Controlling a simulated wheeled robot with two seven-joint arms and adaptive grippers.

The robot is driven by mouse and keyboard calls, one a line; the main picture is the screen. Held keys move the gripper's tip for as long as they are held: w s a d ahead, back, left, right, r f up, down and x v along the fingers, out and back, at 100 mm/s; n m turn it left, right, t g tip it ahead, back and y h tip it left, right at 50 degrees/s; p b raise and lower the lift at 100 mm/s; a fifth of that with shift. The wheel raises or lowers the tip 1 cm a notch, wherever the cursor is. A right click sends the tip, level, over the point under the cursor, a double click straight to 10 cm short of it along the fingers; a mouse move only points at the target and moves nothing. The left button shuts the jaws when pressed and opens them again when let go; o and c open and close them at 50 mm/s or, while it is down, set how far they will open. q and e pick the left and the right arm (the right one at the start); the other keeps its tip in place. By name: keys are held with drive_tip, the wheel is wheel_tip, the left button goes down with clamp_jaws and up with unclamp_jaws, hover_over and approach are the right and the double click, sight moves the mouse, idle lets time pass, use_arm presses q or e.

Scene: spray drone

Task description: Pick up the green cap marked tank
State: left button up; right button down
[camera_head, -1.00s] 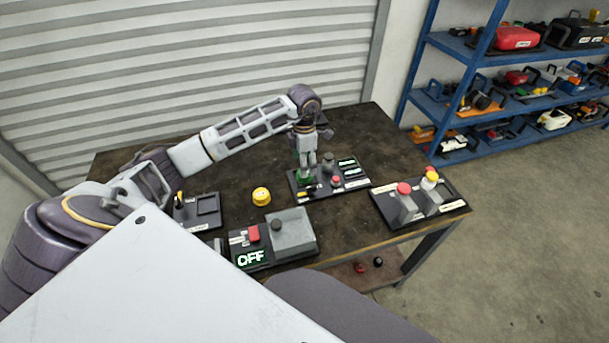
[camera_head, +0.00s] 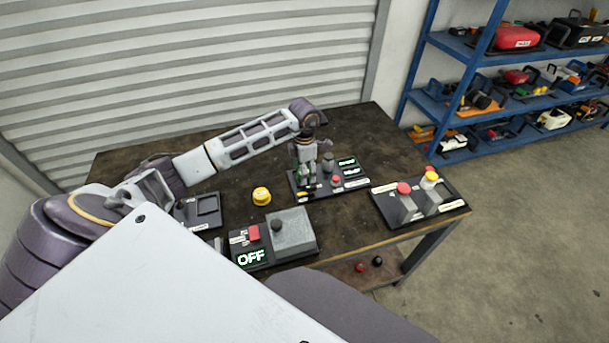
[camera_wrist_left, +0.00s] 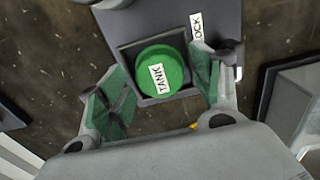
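The green cap marked TANK (camera_wrist_left: 160,72) sits in a square dark recess on a dark board (camera_wrist_left: 218,18) in the left wrist view. A label ending in "OCK" is beside it. My left gripper (camera_wrist_left: 160,86) is open, with one green-padded finger on each side of the cap. Gaps show between the cap and both pads. In the head view my left gripper (camera_head: 305,178) points down at the left part of a dark board (camera_head: 334,191). I cannot make out the cap there behind the fingers. My right gripper is not in view.
A grey knob (camera_head: 328,161) and a red button (camera_head: 336,180) stand close to the right of my left gripper. A yellow cap (camera_head: 262,196) lies left of it. Nearer are an OFF-display panel (camera_head: 251,258) and a board with levers (camera_head: 380,207). Blue shelves (camera_head: 448,47) stand at right.

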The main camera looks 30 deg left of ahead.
use_arm(q)
drive_tip(key=c, duration=0.8)
drive_tip(key=shift+r, duration=0.1)
wheel_tip(320, 180, up, 10)
idle(0.4)
idle(0.3)
